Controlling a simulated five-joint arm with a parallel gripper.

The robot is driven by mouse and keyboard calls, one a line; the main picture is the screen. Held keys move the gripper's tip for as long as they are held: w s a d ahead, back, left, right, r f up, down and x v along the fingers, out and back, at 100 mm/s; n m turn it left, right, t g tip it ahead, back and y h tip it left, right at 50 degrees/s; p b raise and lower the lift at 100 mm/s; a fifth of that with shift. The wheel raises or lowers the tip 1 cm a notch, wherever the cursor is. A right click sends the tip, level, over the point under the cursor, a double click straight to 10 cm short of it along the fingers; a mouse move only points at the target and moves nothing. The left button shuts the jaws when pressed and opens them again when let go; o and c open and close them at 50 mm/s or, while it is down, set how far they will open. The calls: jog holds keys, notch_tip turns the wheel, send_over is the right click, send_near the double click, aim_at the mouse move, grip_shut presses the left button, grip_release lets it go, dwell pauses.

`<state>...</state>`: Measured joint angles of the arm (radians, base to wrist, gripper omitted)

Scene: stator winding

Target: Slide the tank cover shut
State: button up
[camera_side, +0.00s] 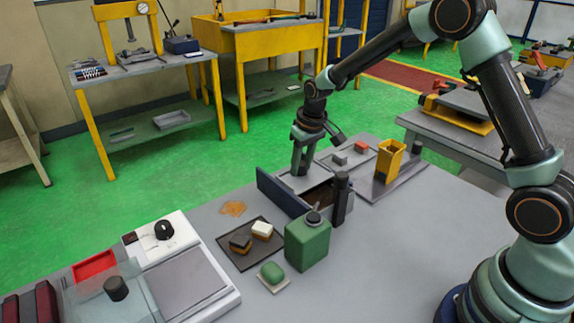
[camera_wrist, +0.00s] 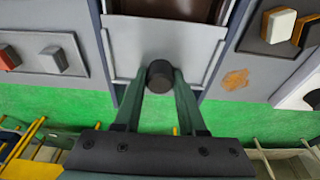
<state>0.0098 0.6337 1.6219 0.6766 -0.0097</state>
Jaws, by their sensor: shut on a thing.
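The tank (camera_side: 276,196) is a dark blue open-topped box on the grey bench in the side view. Its light grey cover (camera_side: 298,182) lies over the far part, and a brown interior shows at the near part. In the wrist view the cover (camera_wrist: 130,38) is a pale panel with a black knob (camera_wrist: 160,75), and part of the brown opening (camera_wrist: 170,8) shows at the top edge. My gripper (camera_wrist: 160,85) is shut on the knob, one finger on each side.
A dark tray (camera_side: 243,262) with two blocks lies to the left. A grey tray (camera_side: 405,178) with a yellow holder (camera_side: 388,158) lies to the right. An orange stain (camera_side: 232,209) marks the bench.

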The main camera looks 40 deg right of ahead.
aim_at(315, 183)
jog(key=shift+s+f, duration=0.2)
jog(key=shift+s, duration=1.25)
jog(key=shift+s+f, duration=0.15)
jog(key=shift+s, duration=1.25)
jog(key=o, duration=0.9)
jog(key=shift+s, duration=0.1)
jog(key=shift+o, duration=0.2)
jog(key=shift+a, duration=0.1)
jog(key=shift+w+r, duration=0.15)
jog(key=shift+r, duration=1.25)
jog(key=shift+w+r, duration=0.1)
jog(key=shift+r, duration=1.65)
